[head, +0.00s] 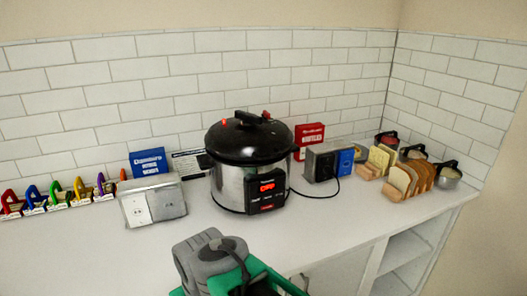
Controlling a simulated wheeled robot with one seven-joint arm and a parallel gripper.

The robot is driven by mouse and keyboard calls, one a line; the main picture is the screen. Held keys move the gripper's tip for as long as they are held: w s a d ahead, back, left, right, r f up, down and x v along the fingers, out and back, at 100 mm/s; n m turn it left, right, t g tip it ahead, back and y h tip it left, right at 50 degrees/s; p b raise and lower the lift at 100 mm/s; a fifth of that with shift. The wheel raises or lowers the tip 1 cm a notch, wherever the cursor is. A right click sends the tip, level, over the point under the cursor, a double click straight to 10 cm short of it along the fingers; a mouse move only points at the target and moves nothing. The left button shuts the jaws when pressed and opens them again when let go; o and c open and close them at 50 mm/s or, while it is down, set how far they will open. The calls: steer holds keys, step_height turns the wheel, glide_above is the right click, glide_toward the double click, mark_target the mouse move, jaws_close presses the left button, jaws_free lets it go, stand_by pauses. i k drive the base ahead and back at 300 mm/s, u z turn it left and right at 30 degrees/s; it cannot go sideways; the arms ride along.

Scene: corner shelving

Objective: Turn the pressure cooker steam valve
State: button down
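A pressure cooker (230,184) stands upright on the white counter, with a steel body and a black domed lid (248,146). A black handle runs across the lid top. A small red piece (223,121) shows at the lid's upper left and another (266,114) at its upper right. I cannot tell which is the steam valve. A red-lit display (267,187) is on the front panel. My gripper (228,266), grey, black and green, is at the bottom centre, in front of the cooker and apart from it. Its fingers do not show clearly.
Left of the cooker are an outlet box (152,203), a blue box (149,162) and colourful letter-shaped stands (62,193). The front counter is clear.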

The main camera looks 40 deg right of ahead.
mark_target(266, 114)
steer(key=k, duration=1)
steer(key=z, duration=1.55)
steer(key=i, duration=1.1)
steer(key=u, duration=0.9)
